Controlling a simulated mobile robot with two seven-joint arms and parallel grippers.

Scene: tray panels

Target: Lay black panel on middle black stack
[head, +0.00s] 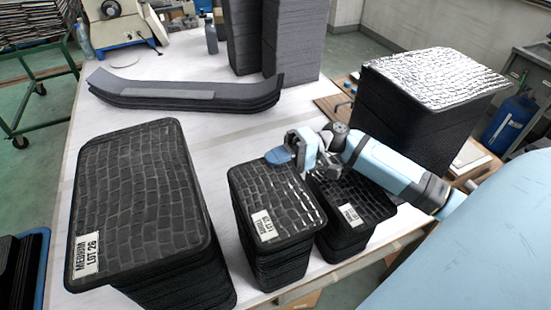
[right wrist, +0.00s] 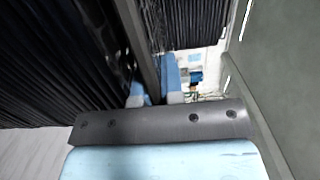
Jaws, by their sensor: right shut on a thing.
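The middle black stack (head: 280,262) stands on the white table, with a white label on its top near the front. A black panel (head: 272,193) with a brick-like grid pattern lies over this stack, lined up with it; I cannot tell whether a gap is left below it. My right gripper (head: 287,157) is at the panel's far edge, its blue fingertips shut on it. In the right wrist view, the blue fingers (right wrist: 156,92) close on a thin dark panel edge, beside dark layered stack sides. My left gripper is not in view.
A larger labelled black stack (head: 195,265) stands to the left. A small labelled stack (head: 345,238) stands close on the right, partly under my right arm. A tall shiny-topped stack (head: 400,125) is behind my arm. Long curved strips (head: 185,97) lie at the back.

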